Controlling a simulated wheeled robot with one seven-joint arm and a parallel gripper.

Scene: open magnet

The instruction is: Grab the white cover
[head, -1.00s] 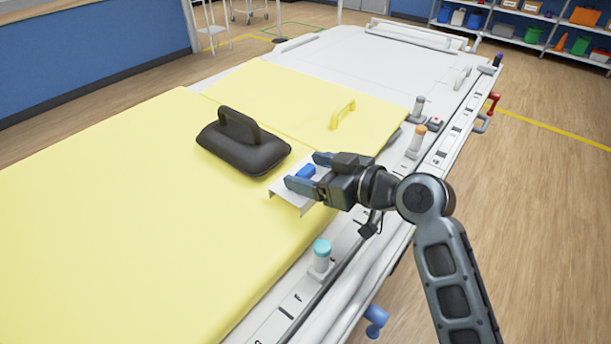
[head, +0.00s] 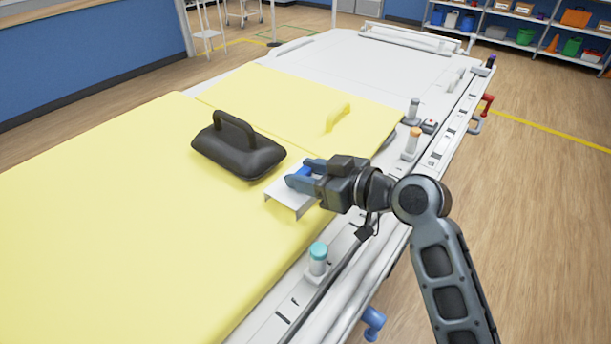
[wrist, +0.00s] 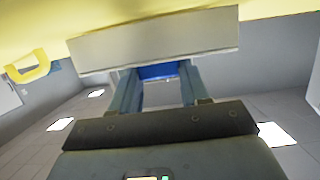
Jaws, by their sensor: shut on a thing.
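The white cover (head: 285,201) is a thin bent plate with a blue handle (head: 304,174) on it. It is at the right edge of the yellow pad in the head view. My gripper (head: 303,174) is shut on the blue handle of the cover. In the wrist view the cover's pale face (wrist: 155,45) spans above my gripper (wrist: 160,78), with the blue handle between the two fingers. I cannot tell whether the cover touches the pad.
A black padded block with a handle (head: 240,150) lies on the yellow pad (head: 110,220), left of the cover. A yellow handle (head: 338,117) stands farther back. Posts with teal (head: 318,250) and orange (head: 414,133) caps line the white rail.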

